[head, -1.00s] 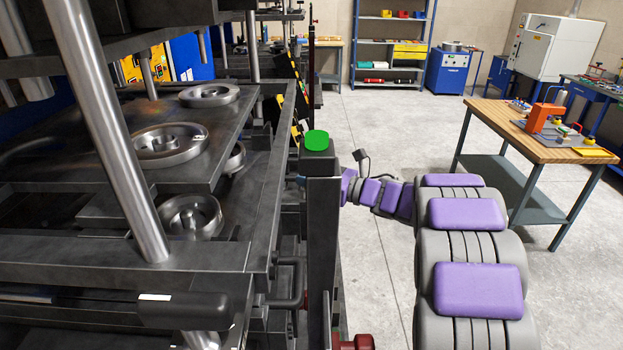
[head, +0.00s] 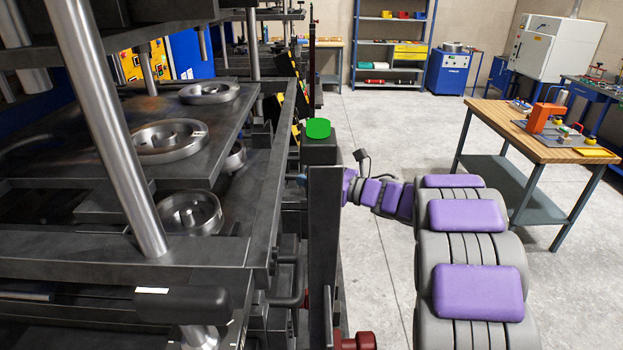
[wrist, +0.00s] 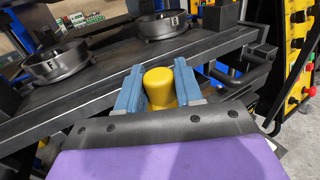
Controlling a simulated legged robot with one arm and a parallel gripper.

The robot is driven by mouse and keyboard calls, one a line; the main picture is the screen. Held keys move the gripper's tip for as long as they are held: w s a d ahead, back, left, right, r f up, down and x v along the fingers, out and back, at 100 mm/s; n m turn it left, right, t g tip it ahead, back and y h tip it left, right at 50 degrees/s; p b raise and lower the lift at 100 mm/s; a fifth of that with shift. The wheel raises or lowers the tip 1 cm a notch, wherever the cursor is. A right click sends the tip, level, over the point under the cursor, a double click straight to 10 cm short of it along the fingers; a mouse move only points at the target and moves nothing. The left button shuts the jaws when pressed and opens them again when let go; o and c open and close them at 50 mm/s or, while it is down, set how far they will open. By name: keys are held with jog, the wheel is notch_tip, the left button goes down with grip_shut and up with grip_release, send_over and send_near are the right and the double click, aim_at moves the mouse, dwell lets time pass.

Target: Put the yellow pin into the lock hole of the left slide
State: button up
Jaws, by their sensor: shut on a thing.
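The yellow pin (wrist: 159,86) shows in the wrist view between the two blue fingers of my gripper (wrist: 158,90). The gripper is shut on it, and its rounded yellow top faces the camera. In the wrist view the pin and fingers are in front of a dark press edge. In the head view the gripper is mostly hidden behind the dark upright post (head: 324,235), and the pin cannot be seen there. I cannot make out the lock hole of the left slide in either view.
The press has a dark plate (head: 110,160) with round metal moulds (head: 168,140). A green button (head: 318,128) tops the post. A wooden table (head: 545,140) stands at the right, with open floor (head: 385,130) between. In the wrist view, a yellow control panel (wrist: 294,60) is at the right.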

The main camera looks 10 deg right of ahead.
jog(key=shift+f+b, duration=0.8)
jog(key=shift+b, duration=0.3)
dwell(0.4)
jog(key=o, duration=1.2)
jog(key=v, duration=1.7)
jog(key=shift+d, duration=0.2)
jog(key=shift+s+f, duration=0.15)
